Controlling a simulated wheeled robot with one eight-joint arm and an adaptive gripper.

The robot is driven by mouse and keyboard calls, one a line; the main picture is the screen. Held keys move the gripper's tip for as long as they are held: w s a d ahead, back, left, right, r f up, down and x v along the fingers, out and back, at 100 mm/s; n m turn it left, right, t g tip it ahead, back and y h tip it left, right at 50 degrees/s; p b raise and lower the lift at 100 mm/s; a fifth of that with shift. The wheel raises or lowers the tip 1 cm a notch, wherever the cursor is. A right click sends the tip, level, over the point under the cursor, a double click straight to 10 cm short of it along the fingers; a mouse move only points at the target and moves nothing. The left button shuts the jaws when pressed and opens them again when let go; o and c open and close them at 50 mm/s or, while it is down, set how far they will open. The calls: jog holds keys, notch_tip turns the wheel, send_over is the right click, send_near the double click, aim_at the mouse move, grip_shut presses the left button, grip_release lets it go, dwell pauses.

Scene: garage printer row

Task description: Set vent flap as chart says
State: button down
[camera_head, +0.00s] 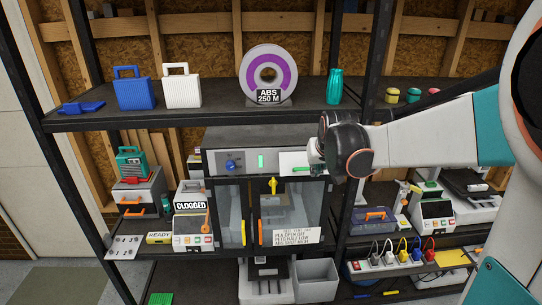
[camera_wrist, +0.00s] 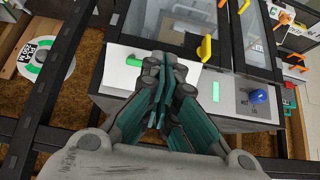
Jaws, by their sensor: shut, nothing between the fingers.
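The chart card (camera_head: 292,232) is on the printer cabinet's front. Its small print seems to read PLA open off, PETG half low, ABS shut high. A yellow lever (camera_head: 273,185) stands upright at the cabinet front, also in the wrist view (camera_wrist: 206,48). A white panel (camera_head: 294,160) with a green mark lies beside my gripper. I cannot tell which part is the vent flap. My gripper (camera_wrist: 160,68) is shut and empty over the white panel; contact is unclear.
A blue knob (camera_head: 232,165) and a lit green strip (camera_head: 261,161) sit on the cabinet's upper front. A yellow handle (camera_head: 243,232) and an orange handle (camera_head: 262,231) stand upright below. The shelf board (camera_head: 200,115) overhangs the cabinet. A dark post (camera_head: 368,70) stands right.

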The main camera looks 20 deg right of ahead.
jog(key=b+x, duration=0.3)
jog(key=x, duration=0.4)
jog(key=shift+w+r, duration=0.25)
jog(key=shift+w, duration=0.1)
jog(key=shift+d, duration=0.1)
jog(key=shift+f+t+b, duration=0.3)
jog(key=shift+f+b, duration=0.15)
jog(key=shift+b, duration=0.25)
